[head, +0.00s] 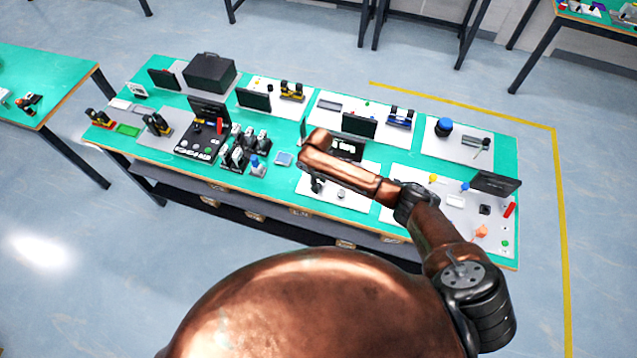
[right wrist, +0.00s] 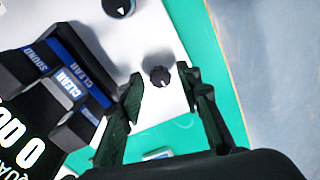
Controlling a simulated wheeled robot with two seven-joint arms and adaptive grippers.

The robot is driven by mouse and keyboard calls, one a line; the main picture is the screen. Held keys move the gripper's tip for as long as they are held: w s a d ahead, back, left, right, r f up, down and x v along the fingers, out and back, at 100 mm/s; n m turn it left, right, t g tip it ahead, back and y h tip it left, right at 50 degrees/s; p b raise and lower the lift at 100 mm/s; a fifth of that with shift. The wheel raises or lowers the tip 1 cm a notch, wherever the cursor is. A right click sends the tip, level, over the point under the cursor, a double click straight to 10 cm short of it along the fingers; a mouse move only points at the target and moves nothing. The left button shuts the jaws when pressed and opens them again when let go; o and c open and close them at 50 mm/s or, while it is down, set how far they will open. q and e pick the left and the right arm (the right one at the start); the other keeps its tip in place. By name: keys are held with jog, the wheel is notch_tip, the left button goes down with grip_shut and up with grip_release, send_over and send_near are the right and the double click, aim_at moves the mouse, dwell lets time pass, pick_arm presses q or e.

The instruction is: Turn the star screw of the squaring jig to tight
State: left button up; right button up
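The dark lobed knob (right wrist: 157,76), apparently the star screw, stands on a white plate (right wrist: 163,35) in the right wrist view. It has a small light mark on its face. It shows small in the head view (head: 341,194). My right gripper (right wrist: 165,82) is open, with its fingertips on either side of the knob and a gap at each side. I cannot tell how far above the knob they are. In the head view the right gripper (head: 317,184) is partly hidden under my wrist. My left gripper is not in view.
A black display panel (right wrist: 30,130) with white digits and blue "CLEAR" and "SOUND" blocks stands close left of the gripper. A second round knob (right wrist: 118,6) lies beyond. The green table top (right wrist: 205,50) ends at the right. Other stations fill the long table.

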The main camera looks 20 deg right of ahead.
grip_shut()
